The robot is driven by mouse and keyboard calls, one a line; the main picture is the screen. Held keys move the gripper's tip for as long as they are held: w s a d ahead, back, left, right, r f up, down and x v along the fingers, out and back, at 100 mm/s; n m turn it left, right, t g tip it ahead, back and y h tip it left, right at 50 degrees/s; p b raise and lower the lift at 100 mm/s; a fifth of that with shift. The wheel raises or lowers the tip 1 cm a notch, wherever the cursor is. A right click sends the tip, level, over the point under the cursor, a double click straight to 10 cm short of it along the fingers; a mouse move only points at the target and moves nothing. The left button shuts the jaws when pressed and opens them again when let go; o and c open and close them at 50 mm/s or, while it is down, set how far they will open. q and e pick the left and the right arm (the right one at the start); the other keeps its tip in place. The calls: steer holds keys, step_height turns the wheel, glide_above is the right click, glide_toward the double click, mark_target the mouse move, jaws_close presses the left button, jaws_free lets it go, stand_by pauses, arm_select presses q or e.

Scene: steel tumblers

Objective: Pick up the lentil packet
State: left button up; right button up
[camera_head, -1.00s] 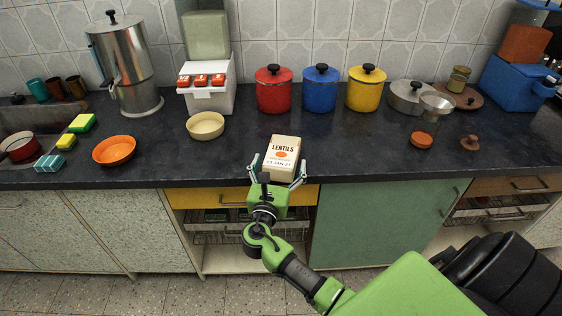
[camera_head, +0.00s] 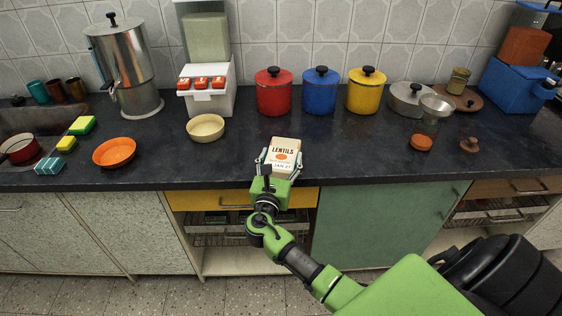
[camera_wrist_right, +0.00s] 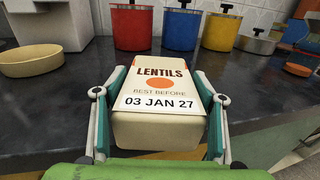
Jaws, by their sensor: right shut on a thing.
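The lentil packet (camera_head: 284,153) is a cream block marked "LENTILS" with an orange dot, near the counter's front edge. In the right wrist view the packet (camera_wrist_right: 160,98) fills the middle and its label reads "BEST BEFORE 03 JAN 27". My right gripper (camera_head: 278,163) reaches in from the front and is shut on the packet, one finger on each side. Both fingers also show in the right wrist view (camera_wrist_right: 158,110). Whether the packet's underside touches the counter cannot be told. My left gripper is not in view.
The dark counter (camera_head: 340,160) is clear to the right of the packet. A cream bowl (camera_head: 206,128) stands behind left. Red (camera_head: 273,92), blue (camera_head: 320,92) and yellow (camera_head: 365,92) canisters line the wall. An orange bowl (camera_head: 114,152) and sponges are farther left.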

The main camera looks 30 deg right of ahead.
mark_target(281, 158)
steer(key=shift+r, duration=0.5)
step_height(281, 158, up, 3)
steer(key=shift+s+f, duration=0.1)
steer(key=s+r, duration=0.1)
steer(key=s+a+r+p, duration=0.1)
steer(key=r, duration=0.1)
steer(key=s+r, duration=0.2)
steer(key=shift+a, duration=0.35)
steer(key=s+a+r, duration=0.3)
steer(key=s+r, duration=0.1)
steer(key=s, duration=0.4)
steer(key=shift+s+a+r, duration=0.2)
steer(key=shift+s+a, duration=0.05)
steer(key=shift+s, duration=0.15)
